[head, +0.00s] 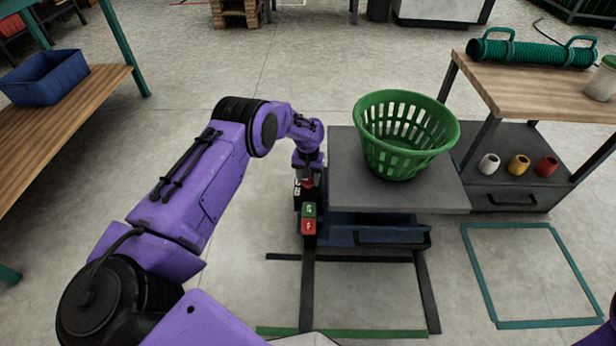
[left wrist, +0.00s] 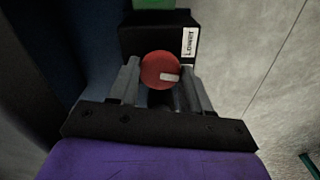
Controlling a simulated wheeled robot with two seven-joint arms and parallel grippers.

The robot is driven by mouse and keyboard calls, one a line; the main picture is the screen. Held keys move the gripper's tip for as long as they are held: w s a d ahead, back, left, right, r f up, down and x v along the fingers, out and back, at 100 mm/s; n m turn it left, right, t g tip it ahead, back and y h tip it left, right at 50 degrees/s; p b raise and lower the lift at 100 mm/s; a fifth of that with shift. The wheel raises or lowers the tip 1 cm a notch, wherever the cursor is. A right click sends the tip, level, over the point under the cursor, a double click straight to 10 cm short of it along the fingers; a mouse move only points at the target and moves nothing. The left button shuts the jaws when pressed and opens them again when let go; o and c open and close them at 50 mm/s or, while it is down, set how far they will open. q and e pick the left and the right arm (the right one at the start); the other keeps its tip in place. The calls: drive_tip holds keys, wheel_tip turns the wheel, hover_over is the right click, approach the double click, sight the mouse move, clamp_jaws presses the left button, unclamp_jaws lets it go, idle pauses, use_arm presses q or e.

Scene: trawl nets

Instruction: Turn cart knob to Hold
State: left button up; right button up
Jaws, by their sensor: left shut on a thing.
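The cart (head: 345,190) has a grey top and a dark blue lower body. A black control box on its left side carries a green block (head: 309,210) and a red block (head: 309,227). My left gripper (head: 308,181) is at this box, reaching down from above. In the left wrist view, the round red knob (left wrist: 158,68) sits between the two grey fingers of my left gripper (left wrist: 160,88), which is shut on it. The knob's white mark points right in that view. A white label reading "Lower" (left wrist: 189,42) is beside it. No Hold label is readable.
A green basket (head: 403,140) stands on the cart top. A wooden workbench (head: 520,92) with a green net roll (head: 530,54) is at right. A blue bin (head: 45,78) is on a shelf at left. Teal floor marking (head: 480,280) encloses clear floor at lower right.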

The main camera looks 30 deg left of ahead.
sight(308, 180)
use_arm(q)
drive_tip(key=m, duration=0.6)
drive_tip(key=shift+s+m, duration=0.1)
drive_tip(key=shift+m, duration=0.2)
idle(0.4)
drive_tip(key=o, duration=1)
drive_tip(key=shift+o, duration=0.2)
wheel_tip(308, 180, up, 10)
drive_tip(key=p, duration=0.4)
drive_tip(key=shift+r, duration=0.25)
